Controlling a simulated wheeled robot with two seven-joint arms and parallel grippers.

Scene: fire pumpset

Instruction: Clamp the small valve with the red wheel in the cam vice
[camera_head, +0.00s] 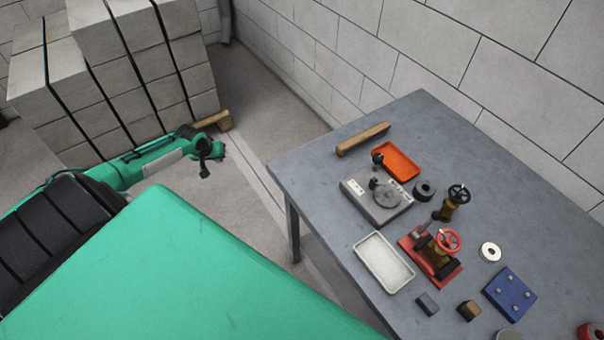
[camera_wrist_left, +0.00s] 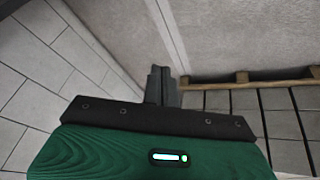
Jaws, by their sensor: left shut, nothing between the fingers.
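The small valve with the red wheel (camera_head: 449,240) is brass-brown and stands at the red cam vice (camera_head: 446,281) on the grey table. It appears to sit between the vice's jaws; I cannot tell whether they grip it. A grey lever part (camera_head: 424,229) shows at the vice's back left. My left gripper (camera_head: 207,164) is off the table's left side, above the floor and well away from the valve. In the left wrist view its fingers (camera_wrist_left: 163,84) are together and empty. My right gripper is not in view.
On the table (camera_head: 330,185) are a valve with a black wheel (camera_head: 457,195), an orange tray (camera_head: 397,161), a grey device (camera_head: 376,205), a white tray (camera_head: 384,262), a blue plate (camera_head: 510,294) and a wooden bar (camera_head: 362,139). Stacked blocks (camera_head: 80,95) stand behind my left arm.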

